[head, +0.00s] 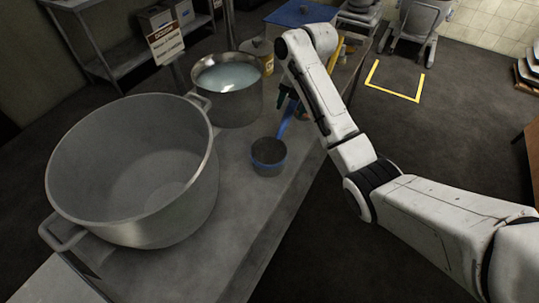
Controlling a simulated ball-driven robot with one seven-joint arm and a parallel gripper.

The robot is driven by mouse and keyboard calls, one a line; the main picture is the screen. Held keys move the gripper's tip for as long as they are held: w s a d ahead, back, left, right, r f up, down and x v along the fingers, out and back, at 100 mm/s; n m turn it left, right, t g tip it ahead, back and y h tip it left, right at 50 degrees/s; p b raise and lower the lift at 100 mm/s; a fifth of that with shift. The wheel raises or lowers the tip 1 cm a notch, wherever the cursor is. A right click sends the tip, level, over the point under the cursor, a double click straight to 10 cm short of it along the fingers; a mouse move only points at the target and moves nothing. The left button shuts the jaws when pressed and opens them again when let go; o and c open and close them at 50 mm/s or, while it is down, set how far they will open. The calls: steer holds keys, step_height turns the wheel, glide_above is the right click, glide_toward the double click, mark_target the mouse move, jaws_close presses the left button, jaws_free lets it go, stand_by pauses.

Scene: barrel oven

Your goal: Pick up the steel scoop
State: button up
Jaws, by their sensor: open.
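The steel scoop (268,163) stands on the grey table. It has a small dark round cup with a blue band and a blue handle rising up and to the right. My gripper (284,102) is open beside the upper end of the handle, partly hidden by my arm. I cannot tell whether its fingers touch the handle or stand around it.
A large steel pot (75,190) fills the left of the table (215,245). A smaller pot of pale liquid (255,103) stands behind the scoop. A sign (165,45), a yellow container (268,62) and a blue-lidded box (300,13) are further back. The table's front is clear.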

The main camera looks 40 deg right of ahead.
mark_target(286, 119)
steer(key=shift+p+x, duration=0.5)
steer(key=shift+x, duration=2.7)
steer(key=shift+d, duration=0.15)
steer(key=shift+c, duration=0.4)
steer(key=shift+w, duration=0.1)
jaws_close()
steer(key=shift+r, duration=0.1)
